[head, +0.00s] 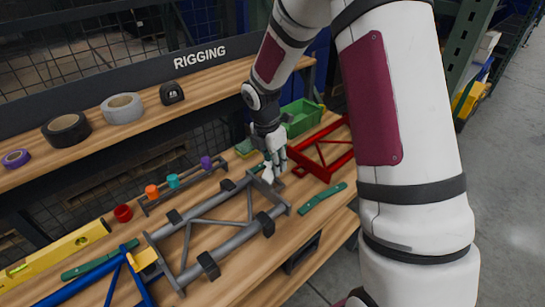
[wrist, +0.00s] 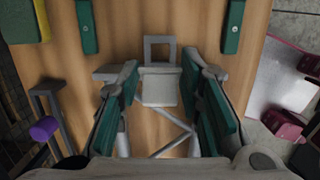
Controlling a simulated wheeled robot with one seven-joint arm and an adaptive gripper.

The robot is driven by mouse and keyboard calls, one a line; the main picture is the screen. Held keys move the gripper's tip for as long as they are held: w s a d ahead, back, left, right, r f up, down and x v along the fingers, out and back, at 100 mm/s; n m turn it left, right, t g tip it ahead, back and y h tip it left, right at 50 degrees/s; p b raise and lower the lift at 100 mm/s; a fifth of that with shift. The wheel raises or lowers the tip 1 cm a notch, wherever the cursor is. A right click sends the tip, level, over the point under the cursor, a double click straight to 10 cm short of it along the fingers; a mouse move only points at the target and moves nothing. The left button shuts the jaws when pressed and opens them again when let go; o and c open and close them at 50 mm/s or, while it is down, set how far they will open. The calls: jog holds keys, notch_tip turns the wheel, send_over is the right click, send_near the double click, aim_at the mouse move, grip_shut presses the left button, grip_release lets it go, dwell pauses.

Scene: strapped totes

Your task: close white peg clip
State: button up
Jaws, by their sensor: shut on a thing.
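The white peg clip (head: 267,174) is at the right end of the grey frame (head: 205,222), under my gripper (head: 276,160). In the wrist view the pale clip (wrist: 159,88) lies between the two green-padded fingers, with a square grey loop (wrist: 160,45) just beyond it. My gripper (wrist: 160,95) is shut on the clip, with a finger on each side. The fingers partly hide the clip in the head view. I cannot tell how far the clip is closed.
Green bars (head: 322,198) lie on the wooden bench. A rack (head: 180,186) with orange, teal and purple pegs is to the left. A blue frame (head: 95,283) and yellow level (head: 55,250) lie at lower left.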

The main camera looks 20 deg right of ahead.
jog(key=y, duration=0.1)
jog(key=d+f+g+y, duration=0.1)
jog(key=y, duration=0.1)
jog(key=w+d+y+p, duration=0.1)
jog(key=shift+d+f+g+y, duration=0.2)
jog(key=shift+f+g+y, duration=0.1)
jog(key=shift+f+y, duration=0.1)
jog(key=shift+w+d+f+g+y+b, duration=0.1)
jog(key=shift+d+f+g+y+b, duration=0.15)
jog(key=shift+f+y+b, duration=0.35)
jog(key=shift+s+d+f+g+y+b, duration=0.1)
jog(key=shift+f+g+y+b, duration=0.2)
jog(key=shift+y+b, duration=0.55)
jog(key=shift+w+d+f+g+y+b, duration=0.1)
jog(key=shift+d+f+g+y+b, duration=0.25)
jog(key=shift+y, duration=0.7)
jog(key=shift+a, duration=0.15)
jog(key=o, duration=1)
